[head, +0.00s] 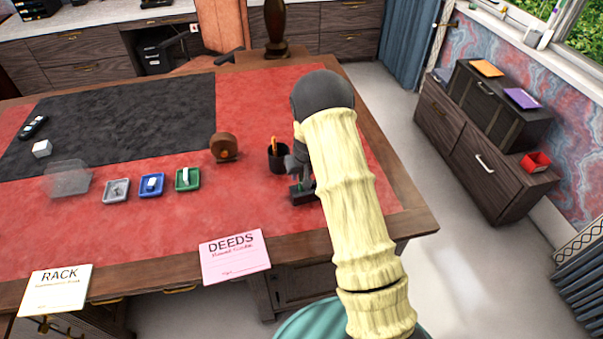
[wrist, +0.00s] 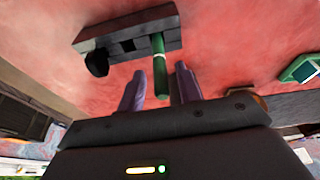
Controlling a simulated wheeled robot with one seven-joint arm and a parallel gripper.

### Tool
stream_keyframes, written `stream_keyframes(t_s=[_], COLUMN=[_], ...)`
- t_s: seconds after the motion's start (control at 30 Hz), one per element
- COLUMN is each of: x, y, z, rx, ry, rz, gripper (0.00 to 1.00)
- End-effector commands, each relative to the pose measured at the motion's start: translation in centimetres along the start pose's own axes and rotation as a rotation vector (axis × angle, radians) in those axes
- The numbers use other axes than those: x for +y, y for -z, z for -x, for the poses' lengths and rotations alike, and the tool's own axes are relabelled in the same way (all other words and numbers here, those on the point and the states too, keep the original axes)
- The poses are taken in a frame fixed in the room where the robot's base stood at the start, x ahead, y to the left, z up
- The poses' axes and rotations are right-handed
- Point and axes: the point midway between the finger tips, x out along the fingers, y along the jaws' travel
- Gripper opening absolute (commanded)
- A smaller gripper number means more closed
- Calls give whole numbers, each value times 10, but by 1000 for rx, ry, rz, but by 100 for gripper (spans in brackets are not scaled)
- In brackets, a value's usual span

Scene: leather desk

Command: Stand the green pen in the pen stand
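The pen stand (wrist: 105,37) is a dark block with holes in the wrist view; in the head view it lies near the desk's right front, partly hidden by my arm (head: 303,195). The green pen (wrist: 159,62), with a pale band, stands in the hole at one end, its free end pointing toward my gripper. A black stub (wrist: 97,62) sticks out at the other end, and a square hole between is empty. My gripper (wrist: 160,72) is open, its purple fingers on either side of the pen with gaps showing. In the head view it is mostly hidden behind my arm.
A dark cup (head: 277,161) with an orange pencil stands just behind the stand. A brown round object (head: 223,147) and small grey (head: 116,191), blue (head: 152,186) and green (head: 188,179) trays lie left. A pink DEEDS card (head: 235,256) is at the front edge.

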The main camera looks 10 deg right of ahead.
Motion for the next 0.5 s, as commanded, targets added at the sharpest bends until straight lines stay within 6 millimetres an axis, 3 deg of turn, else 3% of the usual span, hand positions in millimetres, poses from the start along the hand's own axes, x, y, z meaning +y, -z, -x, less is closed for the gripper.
stream_keyframes(t_s=[0.3,0.5], x=[1,3], y=[1,1], z=[6,30], rx=[1,3], ry=[-1,-2], rz=[-2,-5], gripper=[35,35])
